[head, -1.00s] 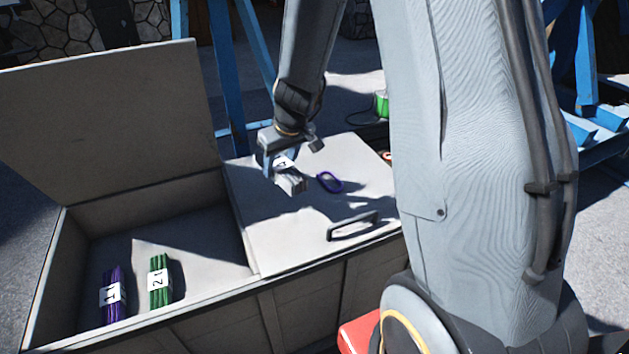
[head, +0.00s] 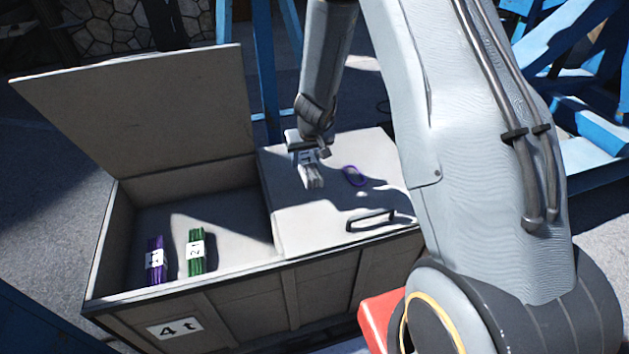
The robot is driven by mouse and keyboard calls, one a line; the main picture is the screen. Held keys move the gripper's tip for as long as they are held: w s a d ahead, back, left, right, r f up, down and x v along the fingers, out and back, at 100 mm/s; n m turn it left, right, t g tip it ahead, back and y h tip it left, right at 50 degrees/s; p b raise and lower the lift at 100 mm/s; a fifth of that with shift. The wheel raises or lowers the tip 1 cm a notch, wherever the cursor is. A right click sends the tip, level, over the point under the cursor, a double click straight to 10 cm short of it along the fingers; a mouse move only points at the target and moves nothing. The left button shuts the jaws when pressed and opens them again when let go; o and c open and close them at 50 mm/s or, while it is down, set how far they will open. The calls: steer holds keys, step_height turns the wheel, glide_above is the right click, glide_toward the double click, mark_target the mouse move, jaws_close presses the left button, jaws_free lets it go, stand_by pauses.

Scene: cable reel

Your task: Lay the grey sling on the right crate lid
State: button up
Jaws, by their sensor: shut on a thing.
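My gripper (head: 309,158) is shut on the grey sling (head: 314,179), a short grey bundle with a white label, partly covered by the fingers. Both are over the left rear part of the right crate lid (head: 305,225). The lid is closed, pale grey and flat, with a dark handle (head: 371,220) near its front edge. I cannot tell whether the sling touches the lid or hangs just above it.
A purple loop (head: 354,176) lies on the lid, right of the sling. The left lid (head: 140,115) stands open; a purple bundle (head: 156,262) and a green bundle (head: 197,252) lie in that compartment. My arm hides the lid's right side.

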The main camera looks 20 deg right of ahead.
mark_target(309, 165)
steer(key=shift+w+f+b, duration=0.1)
steer(key=shift+f+b, duration=2.3)
steer(key=shift+b, duration=0.75)
step_height(309, 165, down, 4)
steer(key=b, duration=0.5)
steer(key=shift+b, duration=0.35)
steer(key=shift+f, duration=0.15)
steer(key=o, duration=1.6)
steer(key=shift+c, duration=0.2)
steer(key=p+v, duration=0.9)
steer(key=v, duration=0.3)
steer(key=shift+s, duration=0.2)
steer(key=s+r+g, duration=0.1)
steer(key=s+r, duration=0.4)
steer(key=s, duration=0.6)
steer(key=s+r+g, duration=0.2)
steer(key=s+r, duration=0.4)
steer(key=s, duration=0.5)
steer(key=shift+s+r, duration=0.2)
steer(key=shift+r, duration=0.05)
